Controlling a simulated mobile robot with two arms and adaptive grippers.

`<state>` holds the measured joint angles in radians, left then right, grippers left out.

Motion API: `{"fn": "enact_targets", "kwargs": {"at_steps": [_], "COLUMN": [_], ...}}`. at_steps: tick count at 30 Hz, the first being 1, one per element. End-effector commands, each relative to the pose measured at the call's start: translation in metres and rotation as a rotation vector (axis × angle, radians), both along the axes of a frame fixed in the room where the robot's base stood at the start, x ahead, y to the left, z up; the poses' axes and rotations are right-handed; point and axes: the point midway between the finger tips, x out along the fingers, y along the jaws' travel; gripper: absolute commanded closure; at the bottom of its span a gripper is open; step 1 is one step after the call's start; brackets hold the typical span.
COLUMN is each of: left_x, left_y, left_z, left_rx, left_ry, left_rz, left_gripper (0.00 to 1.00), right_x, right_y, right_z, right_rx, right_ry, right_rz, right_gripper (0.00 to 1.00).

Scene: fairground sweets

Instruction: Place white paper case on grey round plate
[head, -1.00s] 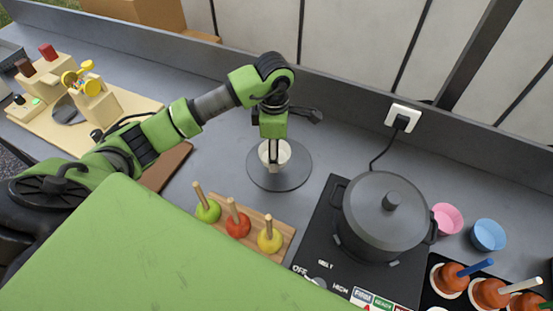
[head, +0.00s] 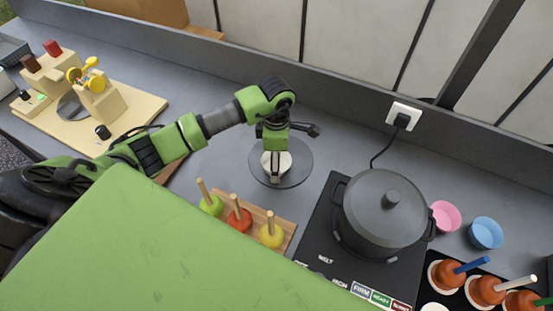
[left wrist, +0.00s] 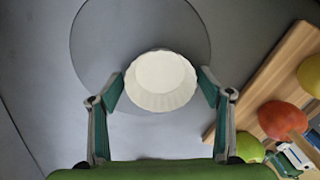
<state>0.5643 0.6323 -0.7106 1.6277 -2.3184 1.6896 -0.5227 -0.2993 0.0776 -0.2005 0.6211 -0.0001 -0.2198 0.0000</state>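The white paper case (head: 284,163) is a small fluted cup. It also shows from above in the left wrist view (left wrist: 162,82), between the two fingertips of my left gripper (left wrist: 161,84). In the head view my left gripper (head: 275,166) points down over the grey round plate (head: 299,171), partly hiding the case. The case lies over the plate, and the left wrist view shows it towards the plate's edge (left wrist: 100,28). I cannot tell whether it touches the plate. My right gripper is not in view.
A wooden board with green, red and yellow apples on sticks (head: 239,218) is near the plate. A dark pot (head: 383,220) stands on a hotplate at right. Pink (head: 445,216) and blue (head: 486,233) cups are beyond it. A wall ledge runs behind.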

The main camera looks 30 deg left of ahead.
Motion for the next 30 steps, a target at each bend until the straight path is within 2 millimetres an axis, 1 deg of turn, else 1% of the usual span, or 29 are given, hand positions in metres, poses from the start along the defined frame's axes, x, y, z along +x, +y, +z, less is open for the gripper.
{"fn": "enact_targets", "kwargs": {"at_steps": [7,10,11,14,24,27,30], "left_x": [0.0,0.0,0.001,0.002,0.002,0.001,0.001], "left_y": [0.0,0.0,0.0,0.0,0.0,0.0,0.0], "left_z": [0.001,0.006,0.007,0.021,0.093,0.108,0.117], "left_rx": [0.0,-0.001,-0.001,-0.001,-0.001,0.0,0.0], "left_ry": [0.0,0.0,-0.003,-0.006,-0.006,-0.004,-0.001], "left_rz": [0.0,0.0,0.0,-0.002,-0.001,0.0,0.0], "left_gripper": [0.29,0.29,0.29,0.29,0.29,0.29,0.29], "right_x": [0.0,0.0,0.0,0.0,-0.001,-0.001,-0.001], "right_y": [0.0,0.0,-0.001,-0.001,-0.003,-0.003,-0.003], "right_z": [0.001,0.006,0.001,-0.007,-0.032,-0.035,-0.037], "right_rx": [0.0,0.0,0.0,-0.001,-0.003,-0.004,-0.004], "right_ry": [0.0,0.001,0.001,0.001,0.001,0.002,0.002], "right_rz": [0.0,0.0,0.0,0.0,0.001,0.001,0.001], "right_gripper": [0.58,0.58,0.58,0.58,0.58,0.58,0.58]}}
